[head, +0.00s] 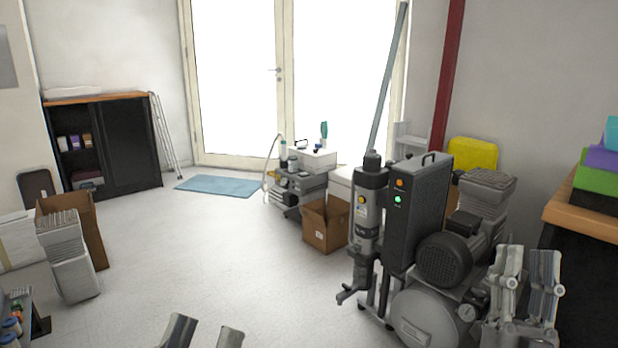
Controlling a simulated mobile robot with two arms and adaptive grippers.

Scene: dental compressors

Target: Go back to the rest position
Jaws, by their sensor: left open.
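My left gripper (205,332) is at the bottom edge of the head view. Only its two fingertips show, apart, with bare floor between them and nothing held. My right gripper (526,268) is at the lower right, its fingers pointing up, in front of the dental compressor (445,262). Its two fingers show side by side with a narrow gap, and I cannot tell how far they are open. I see nothing between them. The compressor has a dark upright unit (415,215) with a green light and a grey tank (425,315).
A dark bench with a wooden top (575,215) stands at the right. A grey unit (70,265) and cardboard box (95,235) stand at the left. Another cardboard box (325,228), a trolley (300,190) and a blue mat (218,186) lie farther back. The middle floor is clear.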

